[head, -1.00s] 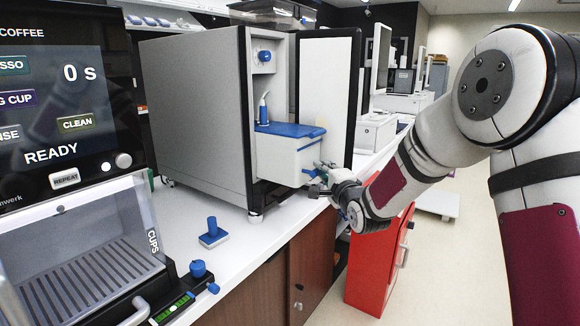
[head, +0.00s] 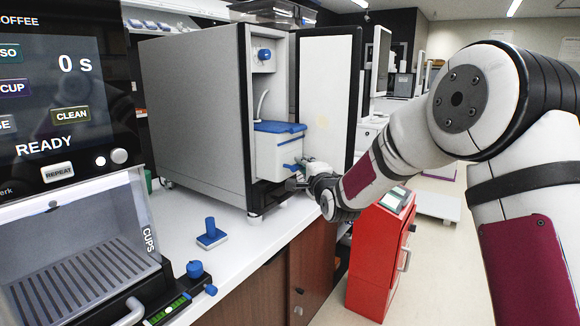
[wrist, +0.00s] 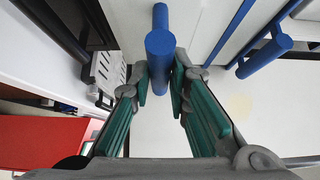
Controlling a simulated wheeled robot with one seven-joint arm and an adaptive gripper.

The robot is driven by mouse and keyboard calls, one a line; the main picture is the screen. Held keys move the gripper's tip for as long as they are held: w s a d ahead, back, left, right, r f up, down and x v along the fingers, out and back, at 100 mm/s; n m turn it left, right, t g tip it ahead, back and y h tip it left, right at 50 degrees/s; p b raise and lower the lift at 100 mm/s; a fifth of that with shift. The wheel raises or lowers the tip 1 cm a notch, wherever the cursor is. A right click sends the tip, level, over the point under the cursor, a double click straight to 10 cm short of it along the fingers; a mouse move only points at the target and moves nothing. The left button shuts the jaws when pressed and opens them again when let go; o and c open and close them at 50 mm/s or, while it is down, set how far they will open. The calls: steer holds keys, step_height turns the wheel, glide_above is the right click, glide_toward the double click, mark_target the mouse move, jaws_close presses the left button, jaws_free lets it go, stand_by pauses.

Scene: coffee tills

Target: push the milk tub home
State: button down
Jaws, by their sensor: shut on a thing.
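The milk tub (head: 278,153) is a white box with a blue lid (head: 279,127). It stands in the open compartment of the grey cabinet (head: 200,110), its front near the opening. My gripper (head: 300,175) is at the lower front of the tub. In the wrist view my gripper (wrist: 163,88) has its teal fingers on both sides of a blue handle (wrist: 160,45), shut on it. The handle's far end runs to the tub's white front (wrist: 190,20). The depth left behind the tub is hidden.
The cabinet's white-lined door (head: 326,105) stands open right of the tub. A coffee machine (head: 75,90) and a blue tamper (head: 211,233) are on the counter at left. A red cabinet (head: 380,255) stands on the floor below my arm. Another blue handle (wrist: 267,55) shows in the wrist view.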

mark_target(289, 164)
steer(key=shift+w+a+f+b, duration=0.1)
steer(key=shift+w+a+b, duration=0.3)
steer(key=shift+a, duration=0.35)
steer(key=shift+w+a+b, duration=0.15)
steer(key=shift+w+a, duration=0.4)
steer(key=shift+a, duration=0.15)
steer(key=shift+w+a+f+b, duration=0.1)
steer(key=shift+w+a+b, duration=0.3)
steer(key=shift+a, duration=0.35)
steer(key=shift+w+a+b, duration=0.25)
steer(key=shift+w+a, duration=0.55)
steer(key=shift+a, duration=0.25)
steer(key=shift+w+a+b, duration=0.3)
steer(key=shift+w+a, duration=0.45)
steer(key=shift+a, duration=0.3)
steer(key=shift+w+a+b, duration=0.25)
steer(key=shift+w+a, duration=0.55)
steer(key=shift+a, duration=0.25)
steer(key=c, duration=1.4)
jaws_free()
steer(key=shift+c, duration=0.2)
steer(key=shift+r, duration=0.15)
steer(key=shift+d, duration=0.1)
